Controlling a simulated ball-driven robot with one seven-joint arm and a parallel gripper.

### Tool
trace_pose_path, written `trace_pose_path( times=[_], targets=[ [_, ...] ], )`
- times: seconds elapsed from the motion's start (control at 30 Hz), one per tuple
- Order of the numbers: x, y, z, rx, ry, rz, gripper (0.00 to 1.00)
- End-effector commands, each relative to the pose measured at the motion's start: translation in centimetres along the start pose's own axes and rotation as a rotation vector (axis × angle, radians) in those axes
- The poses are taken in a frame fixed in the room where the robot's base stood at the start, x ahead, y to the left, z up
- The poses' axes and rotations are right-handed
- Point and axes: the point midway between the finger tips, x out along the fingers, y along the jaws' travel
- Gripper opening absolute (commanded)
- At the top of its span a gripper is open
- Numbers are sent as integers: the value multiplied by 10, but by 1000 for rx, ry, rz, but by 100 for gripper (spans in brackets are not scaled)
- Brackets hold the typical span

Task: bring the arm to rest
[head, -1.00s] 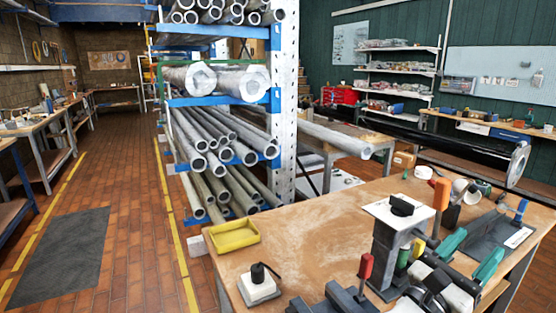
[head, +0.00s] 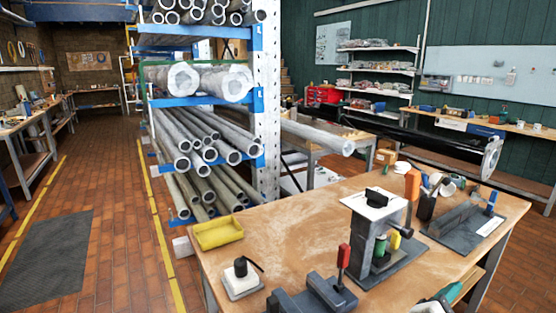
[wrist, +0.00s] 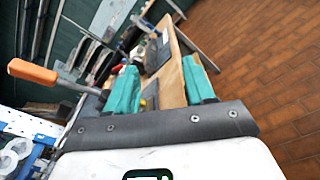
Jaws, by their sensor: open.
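My gripper shows at the bottom edge of the head view, right of centre, with one green finger (head: 452,292) and a bit of its grey body visible; the rest is cut off. In the wrist view my gripper (wrist: 160,84) has its two green fingers spread apart, with nothing held between them. The workbench (wrist: 176,88) appears beyond and between the fingers. In the head view my gripper is low at the near right edge of the workbench (head: 300,222).
On the bench stand a grey column with a white top plate (head: 365,208), a vise (head: 315,294), a yellow tray (head: 218,234) and a white block with a black knob (head: 240,280). A pipe rack (head: 265,120) stands behind.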

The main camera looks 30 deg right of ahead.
Motion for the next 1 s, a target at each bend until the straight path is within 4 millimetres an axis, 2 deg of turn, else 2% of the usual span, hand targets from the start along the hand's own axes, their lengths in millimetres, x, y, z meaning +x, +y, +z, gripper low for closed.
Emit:
trace_pose_path(
  times=[0.17, 0.27, 0.4, 0.5, 0.6, 0.7, 0.8, 1.0],
  targets=[
    [-15, -65, -53, 339, 276, -211, 53],
    [-35, -103, -84, 527, 418, -394, 53],
    [-77, -152, -121, 735, 562, -699, 53],
    [-114, -184, -139, 832, 617, -933, 53],
    [-148, -208, -147, 886, 635, -1139, 53],
    [-174, -224, -150, 908, 630, -1290, 53],
    [-190, -232, -150, 915, 621, -1379, 53],
    [-196, -236, -150, 918, 615, -1417, 53]
  ],
)
